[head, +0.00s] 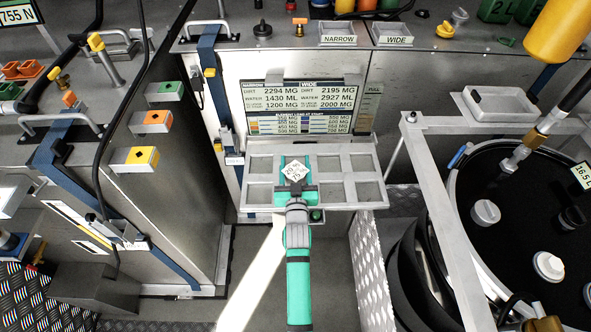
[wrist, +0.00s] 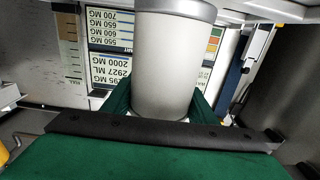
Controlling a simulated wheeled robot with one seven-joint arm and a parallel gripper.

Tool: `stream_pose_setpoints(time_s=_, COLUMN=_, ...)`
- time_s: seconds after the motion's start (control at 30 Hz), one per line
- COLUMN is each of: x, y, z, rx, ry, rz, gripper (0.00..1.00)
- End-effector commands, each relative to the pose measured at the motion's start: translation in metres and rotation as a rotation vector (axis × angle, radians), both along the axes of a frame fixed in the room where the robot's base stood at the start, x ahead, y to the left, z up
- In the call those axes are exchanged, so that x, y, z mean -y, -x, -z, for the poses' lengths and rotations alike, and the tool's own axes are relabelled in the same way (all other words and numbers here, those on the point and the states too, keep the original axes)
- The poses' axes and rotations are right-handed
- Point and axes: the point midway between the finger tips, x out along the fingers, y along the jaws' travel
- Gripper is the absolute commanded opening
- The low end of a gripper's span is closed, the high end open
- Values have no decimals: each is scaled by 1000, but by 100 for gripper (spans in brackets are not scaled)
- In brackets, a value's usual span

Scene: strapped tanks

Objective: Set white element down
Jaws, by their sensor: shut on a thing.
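My gripper (head: 297,188), with green fingers, is over the front of the grey compartment tray (head: 367,192) in the head view. The tray's other visible compartments look empty. I cannot tell whether the element touches the tray.
A display panel (head: 304,104) with NARROW and WIDE readings stands just behind the tray. Bins labelled NARROW (head: 338,33) and WIDE (head: 393,33) sit on the ledge above. A large black tank (head: 530,225) in a metal frame stands right; a steel cabinet (head: 185,195) stands left.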

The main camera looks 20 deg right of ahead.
Motion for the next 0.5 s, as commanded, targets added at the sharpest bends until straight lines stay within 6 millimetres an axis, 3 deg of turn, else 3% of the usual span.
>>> stream_pose_setpoints(time_s=0.3, x=4, y=-4, z=32, rx=1, ry=0, rz=2, gripper=0)
stream_pose_setpoints(time_s=0.5, x=4, y=-4, z=35, rx=4, ry=1, rz=3, gripper=0)
